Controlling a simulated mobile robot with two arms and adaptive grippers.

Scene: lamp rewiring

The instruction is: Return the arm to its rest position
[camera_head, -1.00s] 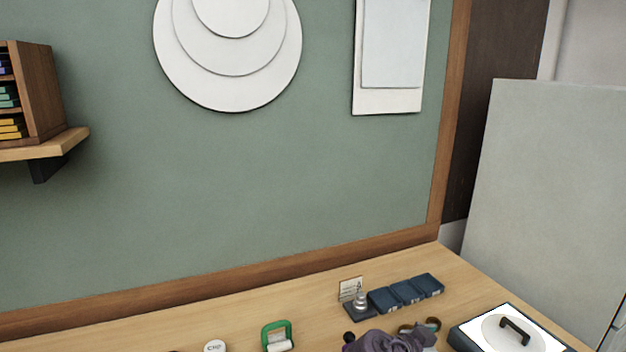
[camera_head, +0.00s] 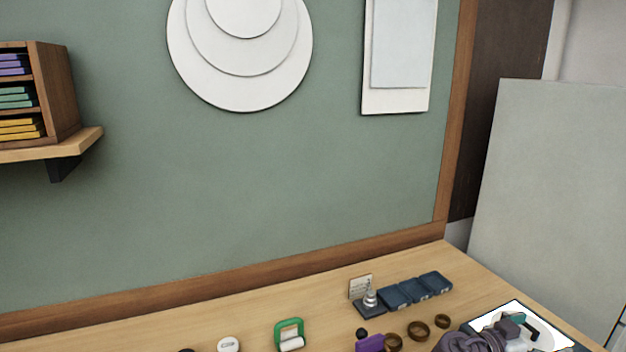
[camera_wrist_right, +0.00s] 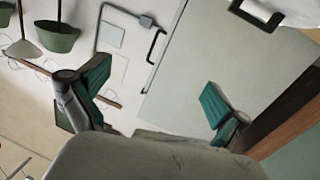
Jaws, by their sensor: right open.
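My right gripper (camera_head: 517,322) shows at the lower right edge of the head view, with its grey wrist and a teal fingertip over the white-topped tray (camera_head: 552,338). It partly hides that tray and its dark handle. In the right wrist view the two teal fingers of the right gripper (camera_wrist_right: 155,90) are spread wide apart with nothing between them. My left gripper is in neither view.
On the bench (camera_head: 240,310) are dark blue blocks (camera_head: 415,290), brown rings (camera_head: 420,330), a purple piece (camera_head: 370,343) and a green-framed roll (camera_head: 290,333). A shelf unit (camera_head: 50,95) is at the left. A grey panel (camera_wrist_right: 225,65) with a black handle fills the wrist view's middle.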

